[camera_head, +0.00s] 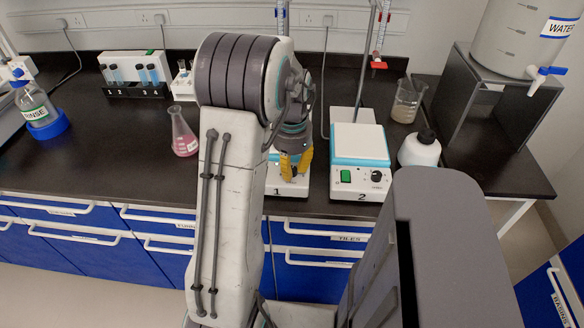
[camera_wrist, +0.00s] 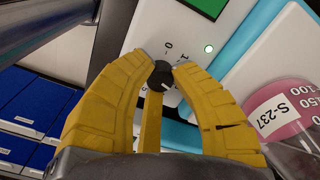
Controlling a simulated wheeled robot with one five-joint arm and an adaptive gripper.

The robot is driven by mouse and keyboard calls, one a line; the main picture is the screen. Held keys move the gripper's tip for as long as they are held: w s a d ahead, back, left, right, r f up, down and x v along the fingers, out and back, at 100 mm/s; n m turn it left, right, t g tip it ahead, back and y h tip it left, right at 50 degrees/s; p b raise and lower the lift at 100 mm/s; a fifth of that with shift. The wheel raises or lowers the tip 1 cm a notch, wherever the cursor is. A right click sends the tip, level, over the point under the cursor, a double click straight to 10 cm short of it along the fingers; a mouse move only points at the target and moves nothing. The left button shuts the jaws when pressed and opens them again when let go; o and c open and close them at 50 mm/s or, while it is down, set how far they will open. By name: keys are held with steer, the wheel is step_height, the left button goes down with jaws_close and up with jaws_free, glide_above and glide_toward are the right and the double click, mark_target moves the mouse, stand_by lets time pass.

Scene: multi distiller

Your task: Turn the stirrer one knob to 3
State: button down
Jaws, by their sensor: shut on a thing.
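Stirrer one (camera_head: 277,190), a white and light-blue hotplate stirrer marked 1, stands near the bench's front edge, mostly hidden behind my arm in the head view. Its front panel (camera_wrist: 185,32) fills the middle of the wrist view, with a lit green light (camera_wrist: 208,48) and printed dial marks, a 0 among them. Its small black knob (camera_wrist: 158,77) sits between my fingertips. My gripper (camera_head: 292,166), with yellow fingers, is shut on the knob, one finger on each side in the wrist view (camera_wrist: 161,72). The knob's pointer setting is too small to read surely.
Stirrer two (camera_head: 360,145) stands just right, with a beaker (camera_head: 407,100) and a white bottle (camera_head: 420,149) beyond it. A flask of pink liquid (camera_head: 184,135) stands left of my arm. Blue drawers (camera_head: 315,262) with white handles lie below the bench edge.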

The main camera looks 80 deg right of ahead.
mark_target(292, 169)
steer(key=shift+a+f+m, duration=0.1)
steer(key=shift+m, duration=0.3)
steer(key=c, duration=1)
jaws_free()
step_height(292, 169, up, 12)
steer(key=shift+r, duration=0.1)
stand_by(0.3)
steer(key=shift+w, duration=0.1)
stand_by(0.3)
